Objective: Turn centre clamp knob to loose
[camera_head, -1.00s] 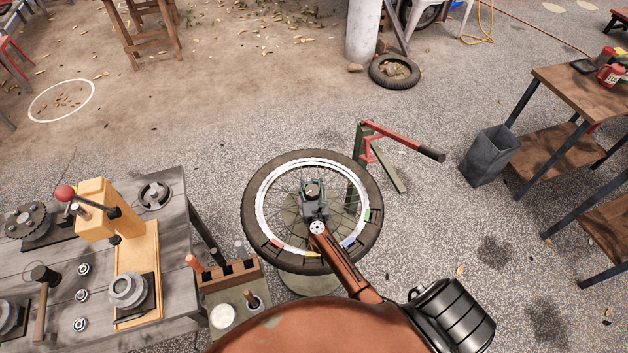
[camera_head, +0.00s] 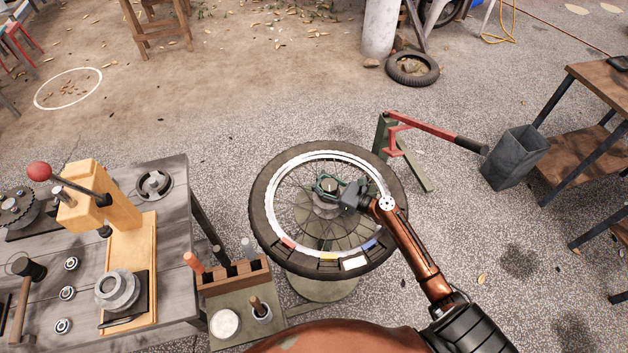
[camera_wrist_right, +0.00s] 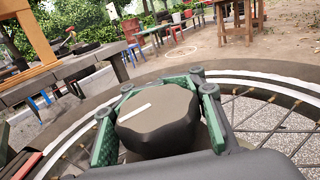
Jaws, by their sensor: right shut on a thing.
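The centre clamp knob (camera_wrist_right: 158,120) is dark, faceted and has a white line across its top. It sits at the middle of the spoked wheel (camera_head: 258,215), which lies flat on a round stand. My right gripper (camera_head: 328,187) is over the hub, with its green fingers on both sides of the knob, shut on it. In the right wrist view the fingers (camera_wrist_right: 160,115) flank the knob, and the line slants up to the right. In the head view the gripper mostly hides the knob. My left gripper is in neither view.
A green stand with a red lever (camera_head: 425,128) rises behind the wheel's right side. A tool holder (camera_head: 235,277) stands close at the wheel's lower left, beside the wooden workbench (camera_head: 175,240). A grey bin (camera_head: 515,158) is at right. Open ground lies behind the wheel.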

